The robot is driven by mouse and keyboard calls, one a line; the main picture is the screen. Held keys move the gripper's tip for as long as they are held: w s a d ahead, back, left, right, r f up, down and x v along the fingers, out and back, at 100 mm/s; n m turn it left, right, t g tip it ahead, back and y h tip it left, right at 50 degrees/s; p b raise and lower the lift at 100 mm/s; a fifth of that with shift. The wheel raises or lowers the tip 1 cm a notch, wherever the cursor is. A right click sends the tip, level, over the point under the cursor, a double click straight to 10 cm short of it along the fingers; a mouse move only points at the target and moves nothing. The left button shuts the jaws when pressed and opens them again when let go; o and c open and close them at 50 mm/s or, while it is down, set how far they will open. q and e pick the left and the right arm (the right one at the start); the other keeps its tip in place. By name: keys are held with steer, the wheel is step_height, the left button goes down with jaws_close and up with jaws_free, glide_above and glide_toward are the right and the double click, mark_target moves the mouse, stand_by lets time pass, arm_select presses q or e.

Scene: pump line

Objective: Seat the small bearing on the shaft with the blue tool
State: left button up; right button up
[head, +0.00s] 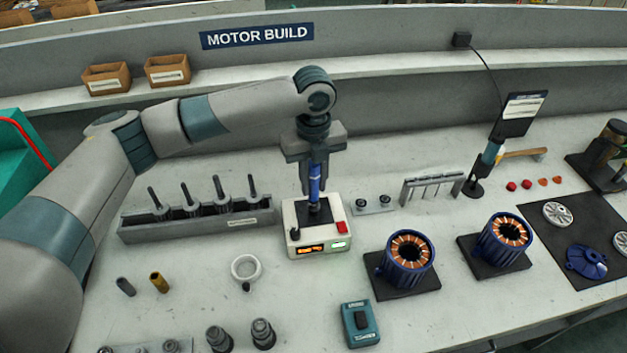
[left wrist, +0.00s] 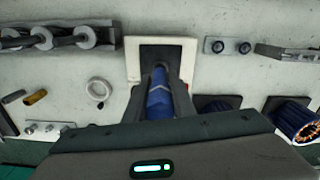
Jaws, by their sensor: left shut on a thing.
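My left gripper (head: 315,165) points straight down and is shut on the blue tool (head: 314,186), which stands upright. The tool also shows between the fingers in the left wrist view (left wrist: 160,96). Its lower end is over the black top of a white device (head: 291,229) with a red button and lit orange and green displays. I cannot tell whether the tool touches the device. No small bearing can be made out at the tool; its lower end is partly hidden. Several shafts with rotors stand in a grey rack (head: 250,219) to the left. My right gripper is not in view.
A white ring-shaped cup (head: 246,271) and a teal box (head: 360,323) lie in front. Two blue stators with copper windings (head: 408,258) (head: 504,238) stand on black pads to the right. A small plate with two dark round parts (head: 374,204) lies just right of the device.

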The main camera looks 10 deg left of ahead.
arm_select(q)
steer(key=shift+f, duration=0.8)
stand_by(0.9)
steer(key=shift+r, duration=0.2)
steer(key=shift+r+p, duration=1.8)
steer(key=shift+p, duration=0.45)
steer(key=shift+r+p, duration=4.9)
steer(key=shift+r, duration=0.05)
